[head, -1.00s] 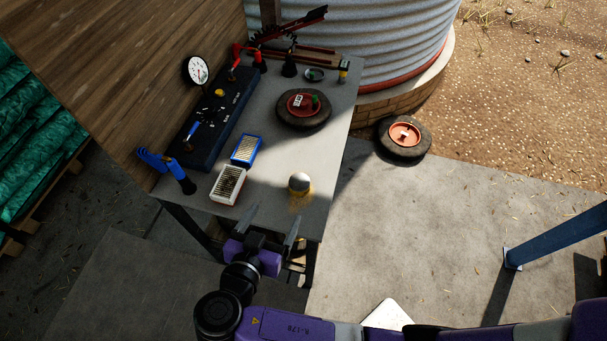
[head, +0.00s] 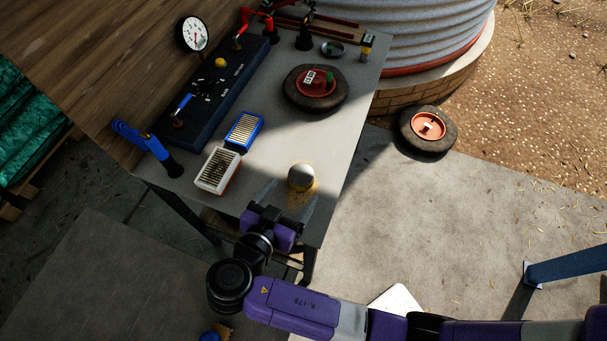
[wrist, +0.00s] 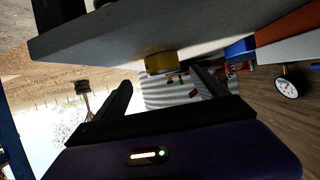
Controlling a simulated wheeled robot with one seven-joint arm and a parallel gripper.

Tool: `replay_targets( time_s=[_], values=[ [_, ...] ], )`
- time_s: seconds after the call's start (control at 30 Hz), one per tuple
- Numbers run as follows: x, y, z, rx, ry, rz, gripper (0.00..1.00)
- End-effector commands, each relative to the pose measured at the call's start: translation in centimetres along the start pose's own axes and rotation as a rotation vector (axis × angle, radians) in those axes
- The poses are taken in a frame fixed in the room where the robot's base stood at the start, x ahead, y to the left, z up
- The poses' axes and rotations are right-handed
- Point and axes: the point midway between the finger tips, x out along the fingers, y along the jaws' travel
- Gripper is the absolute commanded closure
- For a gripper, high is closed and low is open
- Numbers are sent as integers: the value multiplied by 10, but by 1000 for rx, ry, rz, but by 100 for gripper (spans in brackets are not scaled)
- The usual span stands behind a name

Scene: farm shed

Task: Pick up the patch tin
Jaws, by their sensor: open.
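The patch tin (head: 301,176), a small round tin with a pale silvery lid and a yellow side, stands near the front right edge of the grey bench (head: 262,178). The wrist view, which looks upside down, shows its yellow side (wrist: 161,63) at the bench surface. My gripper (head: 288,202) is at the bench's front edge, open and empty. In the wrist view the tin appears between the fingers (wrist: 163,86), nearer the middle of the gap.
A white slotted box (head: 217,171) and a blue one (head: 244,130) stand left of the tin. A tyre with a red hub (head: 316,92) lies behind it. A blue clamp-like tool (head: 145,145), dark board (head: 212,95) and dial gauge (head: 194,34) line the wall side.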

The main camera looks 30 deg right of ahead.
Motion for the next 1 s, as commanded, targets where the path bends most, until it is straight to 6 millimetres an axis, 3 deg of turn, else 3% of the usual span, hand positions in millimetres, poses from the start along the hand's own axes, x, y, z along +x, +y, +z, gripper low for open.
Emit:
replay_targets(
  time_s=[0.53, 0.87, 1.0],
  values=[
    [64, -5, -2, 0, -1, 4, 17],
    [72, -6, -1, 0, -1, 1, 17],
    [72, -6, -1, 0, -1, 1, 43]
  ],
)
